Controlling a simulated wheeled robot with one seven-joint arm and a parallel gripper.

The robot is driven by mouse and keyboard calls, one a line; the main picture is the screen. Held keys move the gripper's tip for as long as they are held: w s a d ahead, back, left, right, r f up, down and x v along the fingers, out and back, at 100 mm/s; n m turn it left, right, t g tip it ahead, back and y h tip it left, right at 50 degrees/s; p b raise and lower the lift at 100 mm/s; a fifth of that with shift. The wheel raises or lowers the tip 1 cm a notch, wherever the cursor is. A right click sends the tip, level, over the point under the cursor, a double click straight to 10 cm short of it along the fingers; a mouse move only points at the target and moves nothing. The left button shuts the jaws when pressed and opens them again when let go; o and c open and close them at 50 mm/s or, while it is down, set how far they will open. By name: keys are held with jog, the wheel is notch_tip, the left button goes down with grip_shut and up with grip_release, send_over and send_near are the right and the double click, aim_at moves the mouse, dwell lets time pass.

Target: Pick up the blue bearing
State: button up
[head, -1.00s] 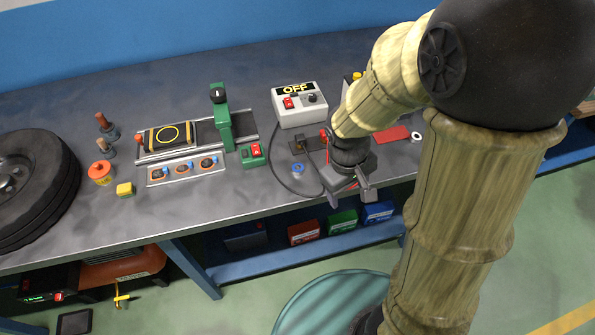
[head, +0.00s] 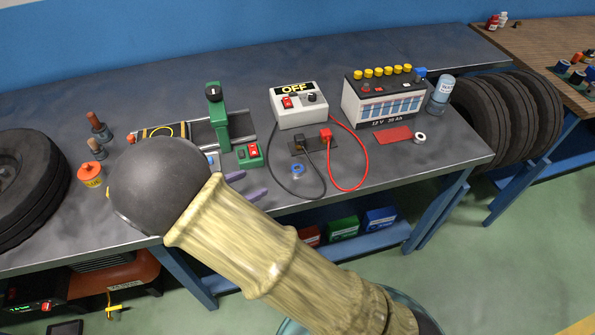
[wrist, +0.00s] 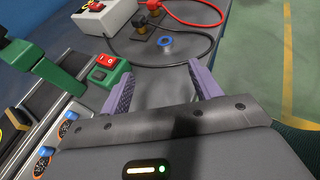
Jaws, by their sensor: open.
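The blue bearing (head: 298,169) is a small blue ring lying flat on the dark workbench (head: 440,160), inside the loop of a black cable. It also shows in the wrist view (wrist: 166,42), beyond my fingertips and near the top middle. My gripper (head: 250,184) is open, with two purple fingers, to the left of the bearing and apart from it. In the wrist view the gap between the fingers (wrist: 160,78) is empty. My arm hides part of my gripper in the head view.
A green switch box (head: 249,155) stands just left of the bearing. The OFF control box (head: 299,105) and black cable (head: 324,178) are behind and around it. A battery (head: 384,102), red pad (head: 393,135) and pale ring (head: 420,138) are to the right.

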jog(key=shift+d, duration=0.15)
jog(key=p, duration=0.2)
send_near(299, 167)
jog(key=w, duration=0.1)
jog(key=w+d, duration=0.1)
jog(key=shift+w+d, duration=0.15)
jog(key=shift+w, duration=0.15)
jog(key=w+d+f, duration=0.2)
jog(key=d, duration=0.1)
jog(key=shift+w+f+p, duration=0.1)
jog(key=shift+f+p, duration=0.05)
jog(key=shift+p, duration=0.2)
jog(key=shift+w+d+f, duration=0.25)
jog(key=shift+w+d, duration=0.1)
jog(key=shift+c, duration=0.4)
jog(key=c, duration=1)
